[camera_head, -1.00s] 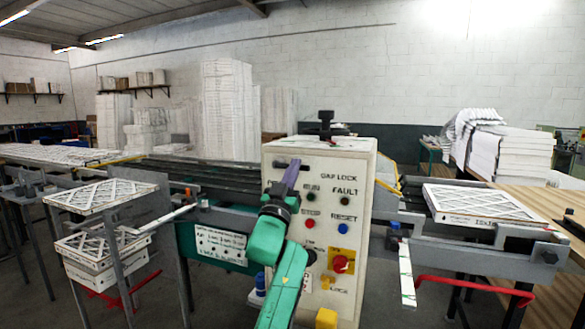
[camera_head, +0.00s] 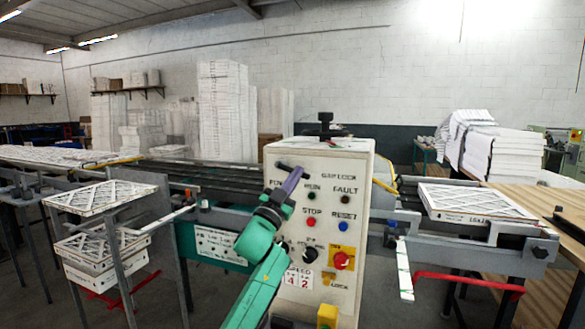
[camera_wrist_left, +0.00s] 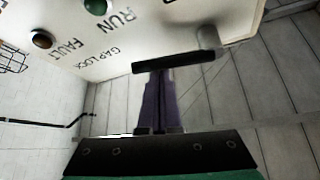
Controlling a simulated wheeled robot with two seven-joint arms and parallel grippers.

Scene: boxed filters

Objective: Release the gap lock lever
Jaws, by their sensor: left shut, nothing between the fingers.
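The gap lock lever is a dark bar (camera_head: 290,167) near the top left of the white control box (camera_head: 345,215), beside the GAP LOCK lettering. In the left wrist view the black lever bar (camera_wrist_left: 185,61) runs across the upper middle, with a grey pivot post (camera_wrist_left: 208,37) at its right end. My left gripper (camera_head: 295,175) has purple fingers, pressed together and empty. Its fingertips (camera_wrist_left: 158,74) are right at the bar, near its left half; whether they touch cannot be told. My right gripper is not in view.
Buttons, a red switch on yellow (camera_head: 342,260) and a yellow block (camera_head: 327,316) are on the box's front. A black clamp knob (camera_head: 325,125) stands on top. Filter stacks (camera_head: 100,235) stand left; a conveyor with a boxed filter (camera_head: 470,203) lies right.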

